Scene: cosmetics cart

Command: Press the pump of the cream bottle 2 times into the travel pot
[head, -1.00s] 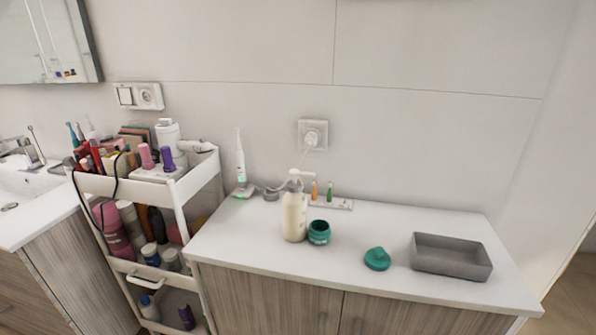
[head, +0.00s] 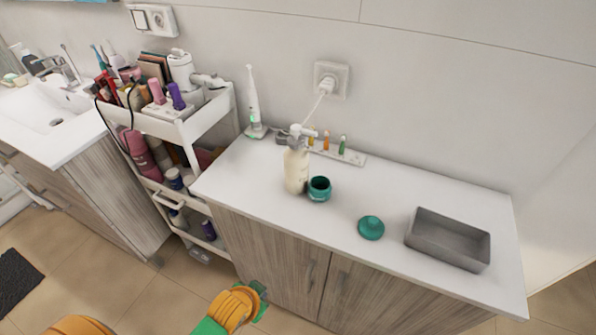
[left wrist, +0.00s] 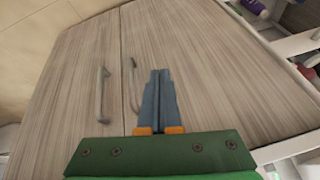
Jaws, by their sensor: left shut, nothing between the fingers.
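The cream bottle (head: 296,172) stands upright on the white counter, cream-coloured with a white pump head (head: 301,131) whose spout points right. The open travel pot (head: 319,189), teal with a dark inside, stands just right of the bottle, below the spout side. A teal lid (head: 371,228) lies on the counter to the right. My left gripper (left wrist: 158,75) is shut and empty in the left wrist view, in front of the wooden cabinet doors. In the head view my left arm (head: 235,306) is low, below the counter's front edge. My right gripper is not in view.
A grey tray (head: 447,240) sits at the counter's right. An electric toothbrush (head: 254,104) and a holder with small coloured items (head: 340,152) stand along the wall. A crowded cart (head: 165,122) is left of the counter. The front of the counter (head: 300,225) is clear.

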